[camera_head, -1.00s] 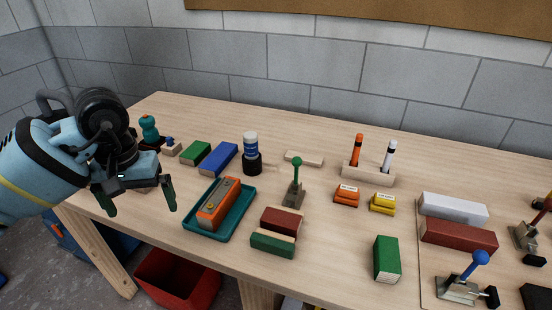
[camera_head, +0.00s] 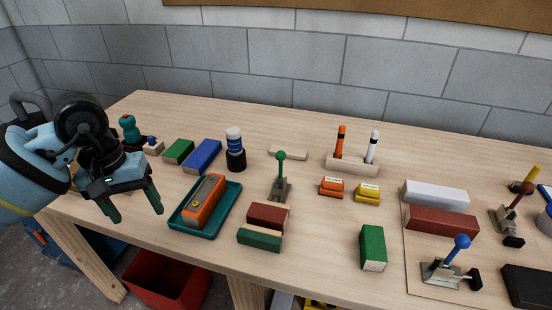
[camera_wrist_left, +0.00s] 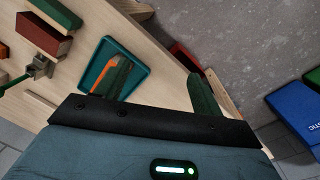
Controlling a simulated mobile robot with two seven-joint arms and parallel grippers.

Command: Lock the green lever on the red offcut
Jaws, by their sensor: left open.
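The green lever (camera_head: 281,168) stands upright with a round green knob on a small metal clamp (camera_head: 280,190) in the middle of the table. The red offcut (camera_head: 268,215) lies just in front of the clamp; whether the clamp touches it cannot be told. In the left wrist view the red offcut (camera_wrist_left: 43,36) and the clamp (camera_wrist_left: 39,67) show at the left, with the lever partly cut off. My left gripper (camera_head: 137,215) is open and empty at the table's left, fingers down, well left of the lever. My right gripper is not in view.
A green block (camera_head: 259,240) lies in front of the red offcut. A teal tray (camera_head: 184,222) with an orange tool (camera_head: 204,198) lies between my left gripper and the lever. A blue-lever clamp (camera_head: 440,270) stands at right. A dark bottle (camera_head: 235,150) stands behind the tray.

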